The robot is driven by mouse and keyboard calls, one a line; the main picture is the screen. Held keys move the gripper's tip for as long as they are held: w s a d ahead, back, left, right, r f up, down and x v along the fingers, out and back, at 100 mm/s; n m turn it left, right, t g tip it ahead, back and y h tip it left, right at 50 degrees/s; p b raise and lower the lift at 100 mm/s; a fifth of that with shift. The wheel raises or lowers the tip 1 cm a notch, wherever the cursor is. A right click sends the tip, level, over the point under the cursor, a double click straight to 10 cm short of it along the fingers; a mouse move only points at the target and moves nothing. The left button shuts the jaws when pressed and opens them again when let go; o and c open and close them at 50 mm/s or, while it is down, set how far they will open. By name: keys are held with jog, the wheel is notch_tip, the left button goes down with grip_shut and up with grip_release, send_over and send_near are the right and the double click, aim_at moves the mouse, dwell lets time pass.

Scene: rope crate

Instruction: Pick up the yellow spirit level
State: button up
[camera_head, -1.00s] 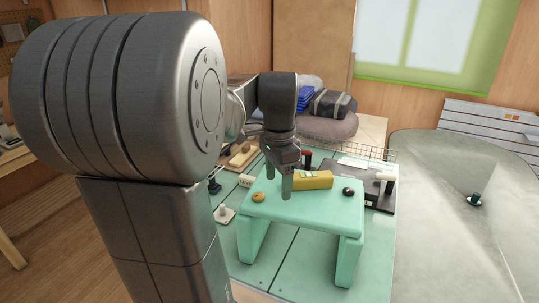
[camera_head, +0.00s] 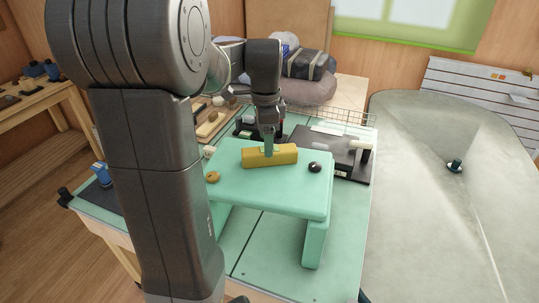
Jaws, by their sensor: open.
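The yellow spirit level (camera_head: 283,158) lies flat on top of a mint-green stool-like stand (camera_head: 270,195), near its back edge. A small greenish patch shows at its middle. My gripper (camera_head: 268,146) points straight down at the level, just left of its middle. One finger shows in front of the level's upper part and the other is hidden. The jaws are open. I cannot tell whether the fingers touch the level.
A round tan object (camera_head: 212,177) and a black knob (camera_head: 315,167) sit on the stand either side of the level. A dark flat device (camera_head: 335,152) lies behind at right. A wire basket (camera_head: 335,115) stands at the back. The stand's front top is clear.

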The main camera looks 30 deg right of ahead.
jog(key=shift+d+f+p, duration=0.15)
jog(key=shift+f+p, duration=0.05)
jog(key=shift+f, duration=0.7)
jog(key=shift+d+f+p, duration=0.15)
jog(key=shift+d+f, duration=0.05)
jog(key=shift+f, duration=0.75)
jog(key=shift+d+f+p, duration=0.15)
jog(key=shift+f+p, duration=0.05)
jog(key=shift+f, duration=0.7)
jog(key=c, duration=1.4)
notch_tip(320, 180, up, 10)
jog(key=shift+b, duration=0.5)
